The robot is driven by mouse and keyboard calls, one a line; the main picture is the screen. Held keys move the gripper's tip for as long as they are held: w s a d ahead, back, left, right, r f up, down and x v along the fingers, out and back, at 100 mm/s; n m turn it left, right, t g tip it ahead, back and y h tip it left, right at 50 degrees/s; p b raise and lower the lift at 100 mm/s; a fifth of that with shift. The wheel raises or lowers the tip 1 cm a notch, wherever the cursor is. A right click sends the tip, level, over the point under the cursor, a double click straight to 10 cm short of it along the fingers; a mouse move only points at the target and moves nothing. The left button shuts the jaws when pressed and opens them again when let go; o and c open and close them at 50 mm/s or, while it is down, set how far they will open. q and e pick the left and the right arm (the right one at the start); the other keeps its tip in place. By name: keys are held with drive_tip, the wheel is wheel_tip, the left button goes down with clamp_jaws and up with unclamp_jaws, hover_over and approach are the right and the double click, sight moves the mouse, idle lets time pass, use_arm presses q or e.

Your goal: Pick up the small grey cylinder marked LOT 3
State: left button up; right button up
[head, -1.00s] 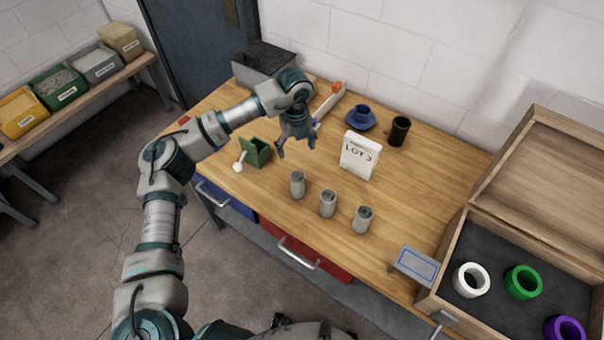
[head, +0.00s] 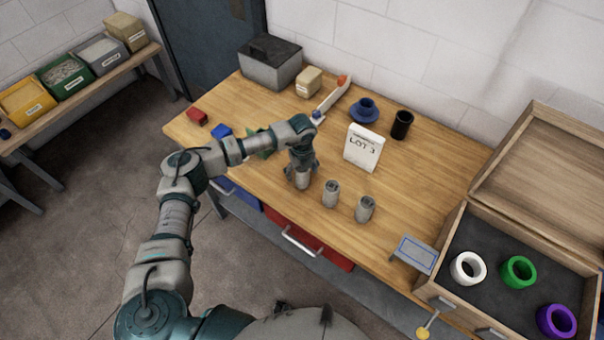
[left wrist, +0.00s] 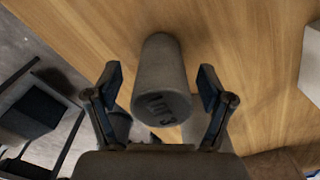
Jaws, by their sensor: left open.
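Three small grey cylinders stand in a row near the front of the wooden table. The leftmost cylinder (head: 303,181) is partly hidden by my left gripper (head: 301,172), which points down over it. In the left wrist view, a grey cylinder (left wrist: 160,70) with dark lettering that reads LOT 3 on its end lies between the two fingers of my open gripper (left wrist: 159,82). Gaps show at both sides. The middle cylinder (head: 331,193) and right cylinder (head: 365,209) stand clear, their markings too small to read. My right gripper is not in view.
A white card reading LOT 3 (head: 364,147) stands behind the cylinders. An open wooden case (head: 455,235) with coloured rings is right. A green object (head: 262,143) is partly hidden behind my arm.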

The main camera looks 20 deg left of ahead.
use_arm(q)
drive_tip(key=shift+f, duration=0.25)
drive_tip(key=c, duration=0.3)
drive_tip(key=shift+d, duration=0.2)
drive_tip(key=c, duration=1.2)
drive_tip(key=shift+r, duration=0.1)
clamp_jaws()
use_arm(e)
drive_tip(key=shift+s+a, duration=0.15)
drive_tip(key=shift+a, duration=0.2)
use_arm(q)
drive_tip(key=shift+a, duration=0.1)
